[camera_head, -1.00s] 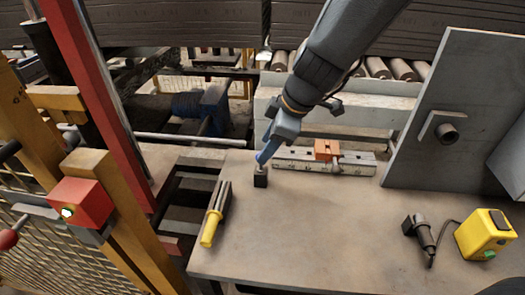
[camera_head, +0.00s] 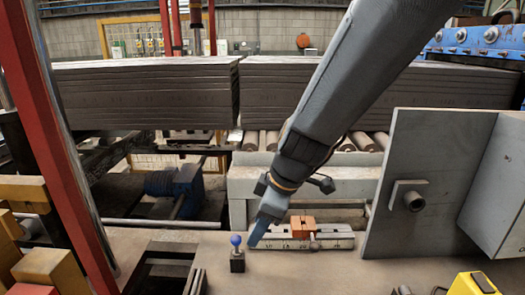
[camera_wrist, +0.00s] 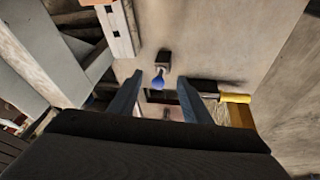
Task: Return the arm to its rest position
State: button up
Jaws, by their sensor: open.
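My arm reaches down from the top right in the head view. My gripper (camera_head: 257,240) hangs over the worktable (camera_head: 330,277), right of a small lever with a blue knob (camera_head: 235,240) on a black base (camera_head: 237,263). In the head view the gripper and knob look apart. In the wrist view my gripper (camera_wrist: 160,74) has its two fingers spread. The blue knob (camera_wrist: 158,80) appears in the gap between them, with its black base (camera_wrist: 164,58) beyond. Nothing is seen held. How far the fingertips are from the knob is unclear.
A marked metal rail (camera_head: 338,240) with an orange block (camera_head: 303,225) lies behind the gripper. A tall grey plate (camera_head: 430,160) stands to the right. A yellow-handled tool (camera_wrist: 235,98) lies near the lever. A yellow box (camera_head: 472,284) is at the lower right.

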jog(key=s+d+f+m+h, duration=0.1)
jog(key=s+d+m, duration=0.2)
jog(key=d+m, duration=0.2)
jog(key=s+d+f+m+g+h, duration=0.1)
jog(key=s+d+f+m, duration=0.1)
jog(key=d+m, duration=0.3)
jog(key=s+d+f+m+h, duration=0.1)
jog(key=s+d+m, duration=0.3)
jog(key=d, duration=0.7)
jog(key=shift+d+f+m+g+h, duration=0.15)
jog(key=shift+f+m+g+h, duration=0.2)
jog(key=shift+f+m, duration=0.35)
